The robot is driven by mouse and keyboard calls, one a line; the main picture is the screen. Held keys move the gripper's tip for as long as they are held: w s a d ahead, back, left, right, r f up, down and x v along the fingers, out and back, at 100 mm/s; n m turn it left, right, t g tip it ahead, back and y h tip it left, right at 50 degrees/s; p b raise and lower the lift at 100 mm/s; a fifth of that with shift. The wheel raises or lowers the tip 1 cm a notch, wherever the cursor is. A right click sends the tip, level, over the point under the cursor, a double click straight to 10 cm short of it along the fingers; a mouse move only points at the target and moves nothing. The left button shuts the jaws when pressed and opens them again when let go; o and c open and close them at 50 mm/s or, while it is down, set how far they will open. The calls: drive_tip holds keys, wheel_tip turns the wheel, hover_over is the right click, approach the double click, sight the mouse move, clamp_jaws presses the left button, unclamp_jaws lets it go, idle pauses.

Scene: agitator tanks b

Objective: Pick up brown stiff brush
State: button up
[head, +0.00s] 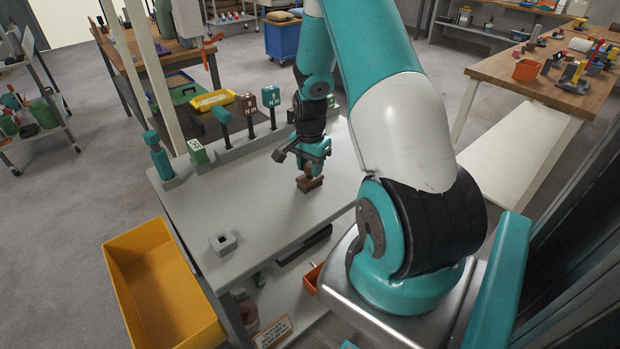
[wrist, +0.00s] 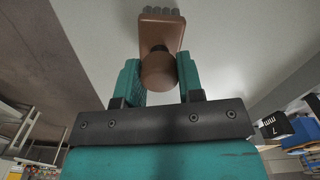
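The brown stiff brush (head: 311,183) stands on the grey table (head: 245,215), below my gripper (head: 313,160). In the wrist view the brush (wrist: 161,33) shows its brown block, a round knob handle and dark bristles at the far end.
A row of torque tools with teal, brown and green heads (head: 248,103) stands along the table's back edge. A small grey square holder (head: 223,243) sits at the front left. A yellow bin (head: 160,290) is left of the table. The tabletop around the brush is clear.

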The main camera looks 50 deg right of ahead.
sight(310, 164)
drive_tip(key=c, duration=0.3)
drive_tip(key=shift+r, duration=0.15)
wheel_tip(310, 164, up, 20)
drive_tip(key=shift+f+b, duration=0.1)
drive_tip(key=shift+b, duration=0.35)
